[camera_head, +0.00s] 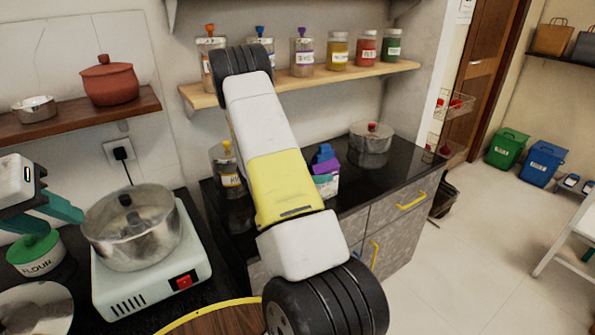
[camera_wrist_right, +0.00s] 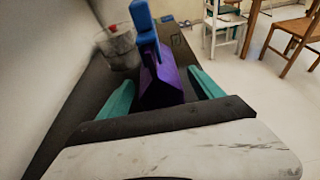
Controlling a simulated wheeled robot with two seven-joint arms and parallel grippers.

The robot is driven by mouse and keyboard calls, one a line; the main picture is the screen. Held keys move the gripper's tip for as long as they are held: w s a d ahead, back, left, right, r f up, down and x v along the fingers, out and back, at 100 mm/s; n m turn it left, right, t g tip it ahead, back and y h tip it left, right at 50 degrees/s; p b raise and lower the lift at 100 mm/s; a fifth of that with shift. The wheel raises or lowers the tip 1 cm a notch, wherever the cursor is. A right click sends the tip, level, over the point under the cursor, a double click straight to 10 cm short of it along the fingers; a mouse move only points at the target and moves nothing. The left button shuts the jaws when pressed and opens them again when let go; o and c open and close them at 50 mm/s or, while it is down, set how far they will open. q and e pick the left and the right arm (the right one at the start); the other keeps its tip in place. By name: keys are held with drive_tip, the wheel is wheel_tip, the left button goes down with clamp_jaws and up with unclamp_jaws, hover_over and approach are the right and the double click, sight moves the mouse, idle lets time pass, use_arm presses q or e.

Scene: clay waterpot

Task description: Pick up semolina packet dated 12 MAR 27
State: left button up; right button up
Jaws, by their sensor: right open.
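A purple packet (camera_head: 325,158) with a blue clip on top and a white and teal lower part stands upright on the dark counter. Its printing and any date are too small to read. My own arm hides part of its left side. In the right wrist view the purple packet (camera_wrist_right: 162,82) lies between the two teal fingers of my right gripper (camera_wrist_right: 162,88). Those fingers are open, with gaps on both sides. In the head view the right gripper is hidden behind my arm. My left gripper (camera_head: 45,212) is at the far left, above the flour jar; its opening is unclear.
A shelf (camera_head: 340,76) with several jars hangs above. A pot on a cooker (camera_head: 150,270) and a flour jar (camera_head: 35,253) are at the left.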

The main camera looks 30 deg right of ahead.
drive_tip(key=shift+x, duration=1.4)
clamp_jaws()
